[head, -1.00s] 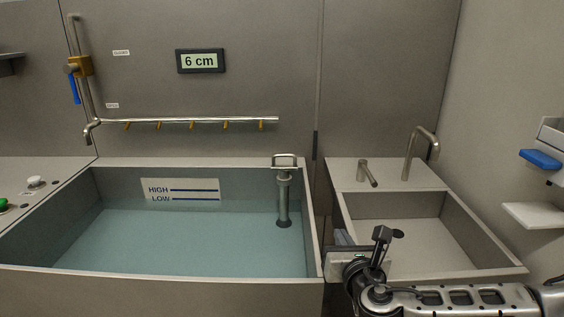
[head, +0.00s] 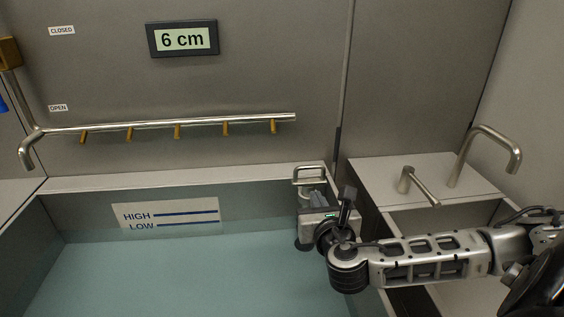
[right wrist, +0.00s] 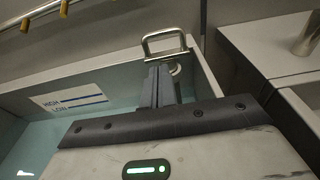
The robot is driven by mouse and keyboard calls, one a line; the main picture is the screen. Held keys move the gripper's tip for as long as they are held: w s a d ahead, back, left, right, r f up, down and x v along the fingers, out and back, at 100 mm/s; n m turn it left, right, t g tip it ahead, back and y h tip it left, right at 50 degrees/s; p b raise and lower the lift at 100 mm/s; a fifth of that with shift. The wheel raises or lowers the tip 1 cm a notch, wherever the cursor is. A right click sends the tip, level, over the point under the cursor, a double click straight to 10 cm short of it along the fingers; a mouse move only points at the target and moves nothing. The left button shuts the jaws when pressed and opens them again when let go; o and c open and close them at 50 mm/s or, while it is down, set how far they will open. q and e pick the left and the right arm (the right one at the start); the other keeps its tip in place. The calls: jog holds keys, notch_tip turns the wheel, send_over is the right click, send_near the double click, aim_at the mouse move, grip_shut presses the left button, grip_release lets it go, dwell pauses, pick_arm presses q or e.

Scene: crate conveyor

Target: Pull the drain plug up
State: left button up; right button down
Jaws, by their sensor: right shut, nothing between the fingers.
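The drain plug's metal loop handle (head: 309,167) stands upright at the back right corner of the water basin (head: 110,181). Its dark foot (head: 304,245) shows low in the water; my gripper hides most of the stem. My right gripper (head: 314,192) is shut and empty, just in front of and slightly below the handle. In the right wrist view the closed fingers (right wrist: 158,72) point at the handle (right wrist: 164,33), which stands just beyond their tips. I cannot tell whether they touch. My left gripper is not in view.
A display (head: 182,39) reads 6 cm. A pipe (head: 200,124) with several brass nozzles runs along the back wall. A HIGH/LOW label (head: 165,214) is on the basin's back wall.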

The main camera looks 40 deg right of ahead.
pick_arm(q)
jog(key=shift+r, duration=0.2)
pick_arm(e)
jog(key=x, duration=0.9)
jog(key=shift+w+d, duration=0.25)
jog(key=shift+w, duration=0.05)
jog(key=shift+r, duration=0.1)
